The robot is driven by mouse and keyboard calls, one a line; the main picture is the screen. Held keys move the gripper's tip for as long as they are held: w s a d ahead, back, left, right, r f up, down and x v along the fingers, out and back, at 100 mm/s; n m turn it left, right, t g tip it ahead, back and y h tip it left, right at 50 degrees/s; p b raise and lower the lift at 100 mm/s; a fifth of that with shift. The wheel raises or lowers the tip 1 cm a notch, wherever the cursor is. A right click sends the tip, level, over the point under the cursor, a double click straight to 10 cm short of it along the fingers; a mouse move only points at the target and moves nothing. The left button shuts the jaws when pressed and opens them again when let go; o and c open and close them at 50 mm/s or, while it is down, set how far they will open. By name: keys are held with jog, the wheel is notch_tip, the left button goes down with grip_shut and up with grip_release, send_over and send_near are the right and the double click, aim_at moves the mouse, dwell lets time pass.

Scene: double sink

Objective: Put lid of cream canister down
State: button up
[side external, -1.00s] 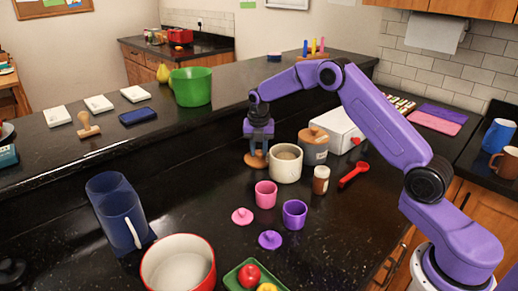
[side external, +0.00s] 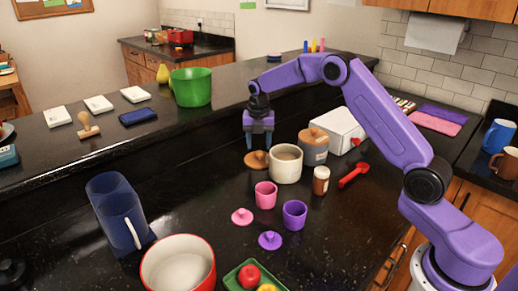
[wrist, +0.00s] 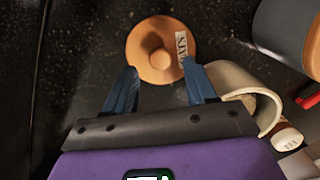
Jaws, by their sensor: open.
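The brown round lid with a knob (side external: 256,161) lies flat on the black counter, just left of the open cream canister (side external: 286,165). In the wrist view the lid (wrist: 148,66) shows whole, with a small printed label at its right side. My gripper (side external: 258,143) is open and empty above the lid. In the wrist view its two blue fingers (wrist: 160,72) are spread apart, with the lid's knob beyond them. The cream canister also shows partly in the wrist view (wrist: 268,110), right of the right finger.
A grey canister with a wooden lid (side external: 314,153) stands right of the cream one. A brown jar (side external: 321,181), pink cup (side external: 266,196) and purple cup (side external: 294,215) stand in front. A raised ledge runs behind. The counter left of the lid is clear.

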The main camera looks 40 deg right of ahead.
aim_at(259, 162)
notch_tip(259, 162, up, 9)
jog(key=shift+s+a, duration=0.4)
jog(key=shift+a, duration=0.05)
jog(key=s+a+r+m+y, duration=0.1)
jog(key=s+a+m, duration=0.2)
jog(key=s+a, duration=0.55)
jog(key=s+a+r+m, duration=0.2)
jog(key=s+a+m, duration=0.3)
jog(key=s, duration=0.7)
jog(key=s+d+f+m, duration=0.2)
jog(key=s+m, duration=0.1)
jog(key=s, duration=0.9)
jog(key=s+d+f+m, duration=0.2)
jog(key=s+m, duration=0.1)
jog(key=s, duration=1)
jog(key=shift+g, duration=0.4)
